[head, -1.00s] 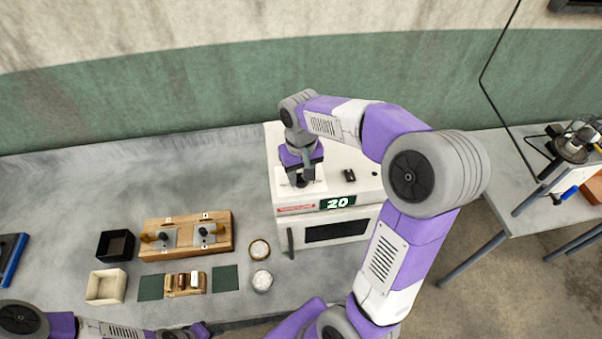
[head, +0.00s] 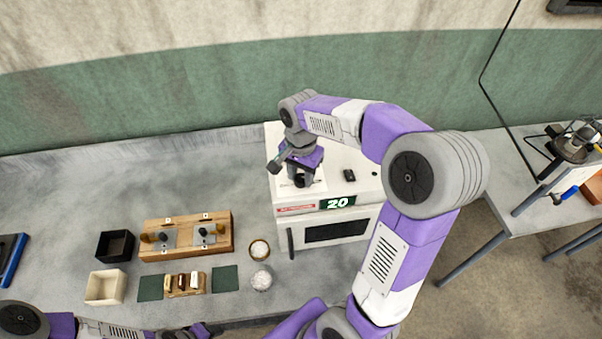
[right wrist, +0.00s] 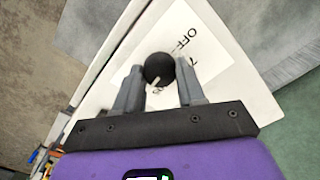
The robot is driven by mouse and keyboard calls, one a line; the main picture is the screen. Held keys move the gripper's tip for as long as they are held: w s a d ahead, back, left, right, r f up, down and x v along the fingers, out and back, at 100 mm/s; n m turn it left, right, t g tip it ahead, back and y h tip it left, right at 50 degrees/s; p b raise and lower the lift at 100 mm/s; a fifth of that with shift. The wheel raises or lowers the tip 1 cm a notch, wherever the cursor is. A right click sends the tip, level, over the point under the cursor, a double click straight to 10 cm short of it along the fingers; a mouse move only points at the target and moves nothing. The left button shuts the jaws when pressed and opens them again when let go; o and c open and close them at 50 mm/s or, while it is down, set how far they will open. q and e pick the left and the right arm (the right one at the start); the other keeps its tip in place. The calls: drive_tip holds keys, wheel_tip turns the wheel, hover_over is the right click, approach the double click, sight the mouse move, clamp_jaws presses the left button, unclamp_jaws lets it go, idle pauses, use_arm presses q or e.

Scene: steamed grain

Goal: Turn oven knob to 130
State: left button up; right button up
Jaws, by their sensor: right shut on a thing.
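The white oven (head: 345,160) stands on the right part of the grey bench. Its green display (head: 337,203) reads 20. The round black knob (right wrist: 158,68) with a white pointer line sits on a white dial plate on the oven's top; part of the dial lettering, with "OFF", shows in the right wrist view. My right gripper (head: 302,180) reaches down over the knob, its fingers on either side of it and shut on it. My left gripper (head: 203,330) is at the bottom edge of the head view, partly cut off, and its jaws are not clear.
Left of the oven are a wooden block with metal plates (head: 186,251), a black box (head: 115,246), a cream box (head: 105,287), green mats (head: 225,279) and two small round dishes (head: 261,279). A small black part (head: 349,175) is on the oven top.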

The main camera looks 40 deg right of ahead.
sight(301, 177)
drive_tip(key=shift+m, duration=0.6)
drive_tip(key=shift+r, duration=0.1)
drive_tip(key=o, duration=1)
drive_tip(key=shift+o, duration=0.2)
wheel_tip(301, 177, up, 8)
drive_tip(key=shift+f, duration=0.25)
